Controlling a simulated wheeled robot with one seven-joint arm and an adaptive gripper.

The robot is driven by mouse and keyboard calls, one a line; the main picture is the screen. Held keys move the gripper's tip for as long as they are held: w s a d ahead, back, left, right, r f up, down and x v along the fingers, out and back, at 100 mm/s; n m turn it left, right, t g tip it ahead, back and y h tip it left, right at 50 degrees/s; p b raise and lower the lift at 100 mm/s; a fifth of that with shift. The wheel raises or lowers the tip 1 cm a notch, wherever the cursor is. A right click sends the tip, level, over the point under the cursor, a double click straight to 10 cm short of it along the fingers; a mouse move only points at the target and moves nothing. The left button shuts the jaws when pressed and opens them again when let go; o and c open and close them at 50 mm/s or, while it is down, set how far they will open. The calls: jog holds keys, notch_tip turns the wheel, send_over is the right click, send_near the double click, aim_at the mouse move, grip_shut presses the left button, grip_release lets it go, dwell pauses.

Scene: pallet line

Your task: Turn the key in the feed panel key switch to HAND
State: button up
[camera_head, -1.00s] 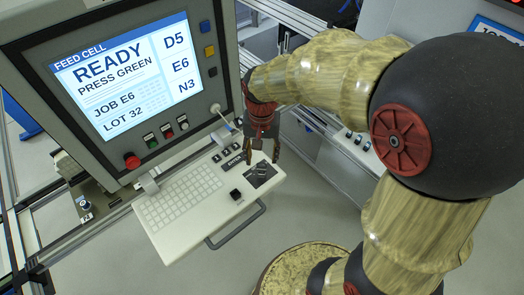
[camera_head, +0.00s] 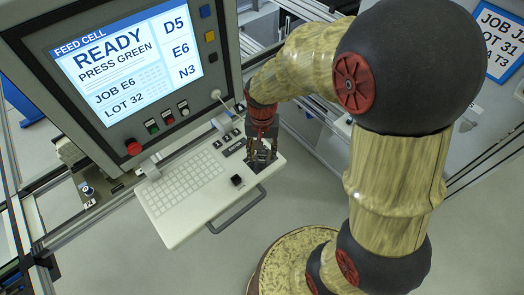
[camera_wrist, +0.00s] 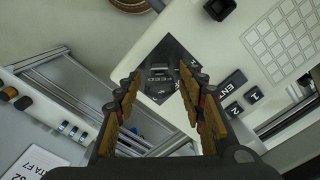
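My gripper (camera_head: 262,155) points down over the right end of the white keyboard shelf (camera_head: 172,223) below the screen. In the wrist view my gripper (camera_wrist: 159,82) has its two fingers apart, with nothing held between them. A dark square plate (camera_wrist: 173,52) on the shelf lies beyond the fingertips, with a small grey labelled part (camera_wrist: 160,78) showing between them. I cannot read its marking or tell whether it is the key switch. A small round silver-and-blue fitting (camera_head: 88,190) sits on a dark panel at the left; I cannot make out a key there.
The operator screen (camera_head: 130,62) reads READY, PRESS GREEN. A red button (camera_head: 133,147) and smaller buttons line its lower frame. A black block (camera_head: 237,180) and a keypad (camera_head: 180,187) are on the shelf. A handle bar (camera_head: 238,213) runs along its front edge.

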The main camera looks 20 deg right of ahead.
jog(key=c, duration=0.9)
jog(key=n, duration=0.9)
jog(key=shift+d, duration=0.1)
jog(key=shift+n, duration=0.5)
jog(key=n, duration=0.8)
jog(key=o, duration=1.2)
